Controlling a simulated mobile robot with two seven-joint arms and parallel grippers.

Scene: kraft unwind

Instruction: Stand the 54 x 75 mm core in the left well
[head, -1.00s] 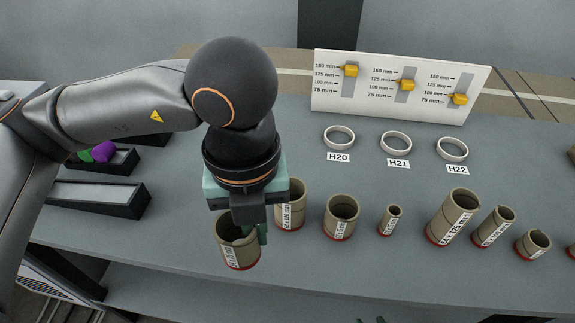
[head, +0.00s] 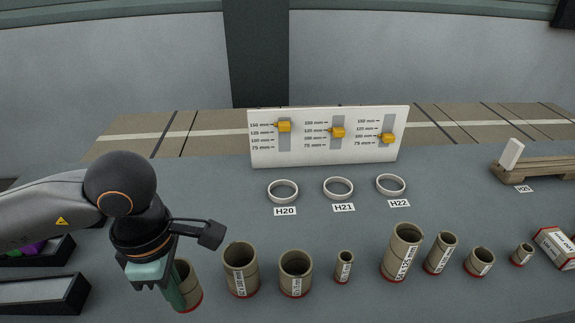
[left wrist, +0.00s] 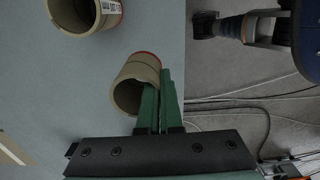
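A tan cardboard core with a red base rim (head: 190,286) stands at the near left of the bench. My left gripper (head: 174,296) is at this core. In the left wrist view its green fingers (left wrist: 158,105) are close together at the rim of the core (left wrist: 134,84), one seemingly inside and one outside, with the wall between them. The label of this core is hidden, so I cannot tell its size. White rings labelled H20 (head: 283,191), H21 (head: 338,188) and H22 (head: 391,185) lie empty farther back; H20 is leftmost. My right gripper is out of view.
Several other cores stand in a row to the right, the nearest (head: 241,270) close beside the held one. A white scale board (head: 330,150) with yellow sliders stands behind the rings. Dark trays (head: 40,292) are at far left. A wooden stand (head: 545,170) is at right.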

